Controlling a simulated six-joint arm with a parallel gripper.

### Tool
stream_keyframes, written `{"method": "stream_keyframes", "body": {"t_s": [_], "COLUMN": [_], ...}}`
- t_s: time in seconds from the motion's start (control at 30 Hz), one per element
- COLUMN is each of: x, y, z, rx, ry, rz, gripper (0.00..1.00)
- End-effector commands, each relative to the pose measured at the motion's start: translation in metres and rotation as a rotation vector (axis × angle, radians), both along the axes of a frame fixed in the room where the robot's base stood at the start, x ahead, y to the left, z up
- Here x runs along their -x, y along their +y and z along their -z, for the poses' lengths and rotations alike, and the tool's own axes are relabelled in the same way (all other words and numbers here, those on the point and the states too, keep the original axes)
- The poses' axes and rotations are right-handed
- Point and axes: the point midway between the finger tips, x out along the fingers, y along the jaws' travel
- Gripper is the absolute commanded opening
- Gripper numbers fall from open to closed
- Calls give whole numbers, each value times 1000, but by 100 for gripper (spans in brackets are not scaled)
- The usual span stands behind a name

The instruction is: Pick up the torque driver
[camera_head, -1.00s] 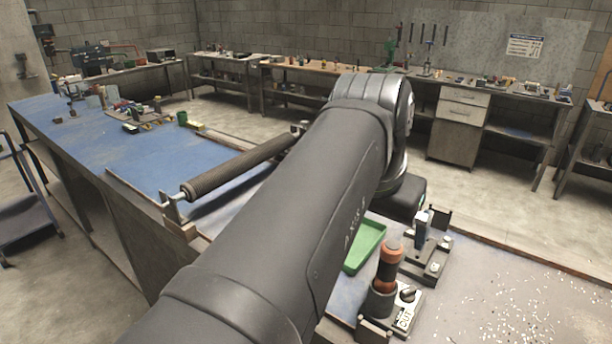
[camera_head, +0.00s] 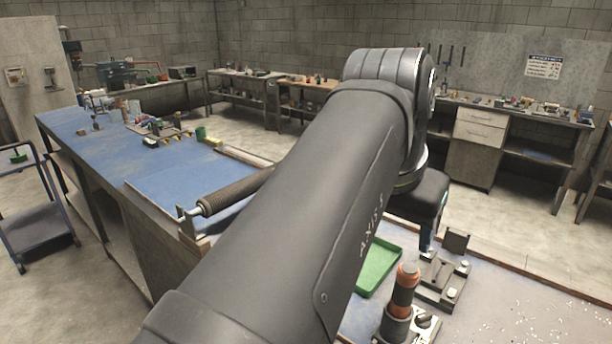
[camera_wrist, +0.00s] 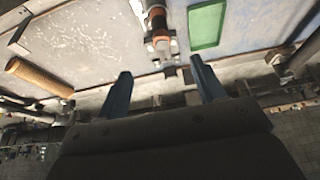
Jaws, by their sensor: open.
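The torque driver appears to be the orange-and-black handled tool (camera_head: 404,290) standing upright in a dark stand at the lower right of the head view. It also shows at the top centre of the wrist view (camera_wrist: 160,32). My gripper (camera_wrist: 163,80) is open, its two blue fingers apart with nothing between them. In the wrist view the tool lies beyond the gap between the fingertips, not touching them. In the head view one blue finger (camera_head: 427,238) shows behind the tool, near a metal fixture; the rest of the gripper is partly hidden by my arm.
A metal fixture (camera_head: 442,280) with an upright plate stands just behind the tool. A green tray (camera_head: 379,266) lies to its left. A brown roller (camera_head: 237,193) lies further left at the bench edge. The grey bench top to the right (camera_head: 520,310) holds scattered white bits.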

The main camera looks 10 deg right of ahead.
Motion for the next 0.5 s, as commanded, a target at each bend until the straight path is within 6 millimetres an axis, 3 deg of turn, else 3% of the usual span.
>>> {"method": "stream_keyframes", "body": {"t_s": [0.27,0.5], "x": [-11,-44], "y": [-9,-42], "z": [0,7], "rx": [-48,-209], "ry": [27,122], "rz": [54,254], "gripper": [63,63]}}
